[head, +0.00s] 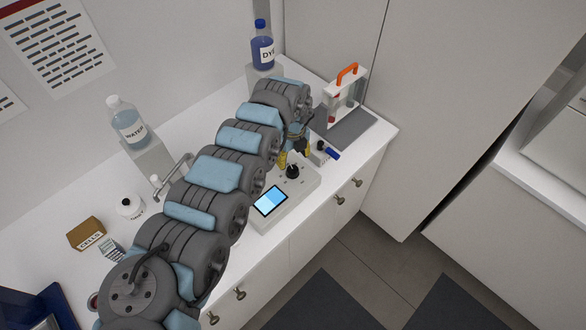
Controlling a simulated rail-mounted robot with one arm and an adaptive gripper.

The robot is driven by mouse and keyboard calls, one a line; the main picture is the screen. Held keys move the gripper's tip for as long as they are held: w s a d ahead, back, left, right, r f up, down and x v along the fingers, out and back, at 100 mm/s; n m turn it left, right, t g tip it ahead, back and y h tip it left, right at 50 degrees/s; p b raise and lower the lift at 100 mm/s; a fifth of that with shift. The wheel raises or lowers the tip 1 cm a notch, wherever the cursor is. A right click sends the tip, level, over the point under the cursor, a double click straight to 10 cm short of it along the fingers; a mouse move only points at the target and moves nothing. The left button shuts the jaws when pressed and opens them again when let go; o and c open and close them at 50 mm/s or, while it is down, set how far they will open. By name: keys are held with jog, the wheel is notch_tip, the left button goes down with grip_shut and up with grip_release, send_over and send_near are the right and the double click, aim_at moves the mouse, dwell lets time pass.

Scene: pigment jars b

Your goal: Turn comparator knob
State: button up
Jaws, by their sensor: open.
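The comparator (305,186) is a low white box near the front edge of the counter, with a lit blue screen (270,201). Its black knob (292,171) stands on the top, to the upper right of the screen. My gripper (292,160) is open just above and beside the knob, with yellow showing on its fingers. I cannot tell whether a finger touches the knob.
A blue-capped item (328,151) lies right of the gripper. A rack with an orange handle (347,73) stands behind it on a grey mat (352,137). DYE (262,48) and WATER (128,125) bottles stand on raised blocks. A CELLS box (86,234) is at left.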

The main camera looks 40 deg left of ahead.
aim_at(293, 169)
jog(key=shift+f, duration=3.5)
jog(key=c, duration=1.2)
